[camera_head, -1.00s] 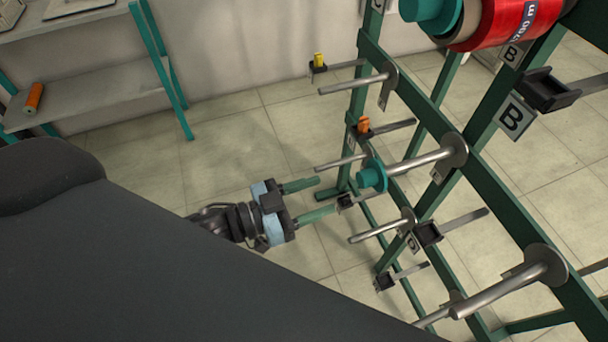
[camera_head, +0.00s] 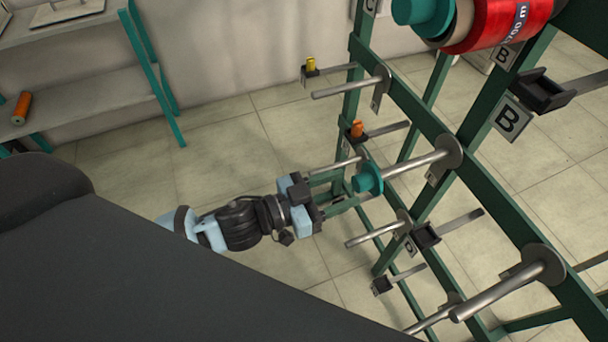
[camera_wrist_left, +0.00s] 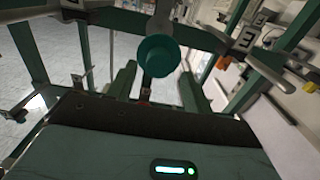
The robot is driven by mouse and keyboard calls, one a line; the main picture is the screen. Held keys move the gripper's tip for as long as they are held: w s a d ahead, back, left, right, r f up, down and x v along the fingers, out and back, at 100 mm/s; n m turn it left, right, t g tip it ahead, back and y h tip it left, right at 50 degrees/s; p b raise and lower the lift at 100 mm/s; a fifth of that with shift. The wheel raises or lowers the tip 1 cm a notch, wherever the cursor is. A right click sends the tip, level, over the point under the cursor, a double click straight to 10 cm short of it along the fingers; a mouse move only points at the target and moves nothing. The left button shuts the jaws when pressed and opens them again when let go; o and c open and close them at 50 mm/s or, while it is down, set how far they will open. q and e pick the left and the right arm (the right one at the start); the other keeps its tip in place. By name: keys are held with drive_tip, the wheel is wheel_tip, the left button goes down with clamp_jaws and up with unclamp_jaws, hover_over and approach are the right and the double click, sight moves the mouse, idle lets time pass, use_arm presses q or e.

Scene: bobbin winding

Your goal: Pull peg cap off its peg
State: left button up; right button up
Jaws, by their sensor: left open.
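The teal peg cap (camera_head: 368,179) sits on the free end of a metal peg (camera_head: 418,162) that sticks out from the green rack. In the left wrist view the cap (camera_wrist_left: 158,56) shows end-on, ahead of the fingers and roughly centred between them. My left gripper (camera_head: 351,187) comes in from the left with its green fingers open and pointing at the cap. The fingertips are close to the cap; I cannot tell whether they touch it. In the left wrist view the open gripper (camera_wrist_left: 157,82) has nothing between its fingers. My right gripper is not in view.
Bare pegs (camera_head: 375,234) and small black holders (camera_head: 427,236) stick out from the green rack (camera_head: 420,112) around the cap. A red spool (camera_head: 500,22) with another teal cap (camera_head: 424,12) is at the top. A grey shelf (camera_head: 90,105) stands far left.

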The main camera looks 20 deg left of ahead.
sight(354, 182)
use_arm(q)
drive_tip(key=shift+x, duration=1.2)
drive_tip(key=shift+w+d, duration=0.1)
drive_tip(key=shift+w, duration=0.2)
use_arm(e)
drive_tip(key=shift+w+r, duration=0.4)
use_arm(q)
drive_tip(key=shift+c, duration=0.4)
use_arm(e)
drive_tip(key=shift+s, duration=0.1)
use_arm(q)
drive_tip(key=c, duration=1)
drive_tip(key=shift+o, duration=0.2)
drive_tip(key=shift+w+r+p, duration=0.1)
drive_tip(key=shift+p, duration=0.4)
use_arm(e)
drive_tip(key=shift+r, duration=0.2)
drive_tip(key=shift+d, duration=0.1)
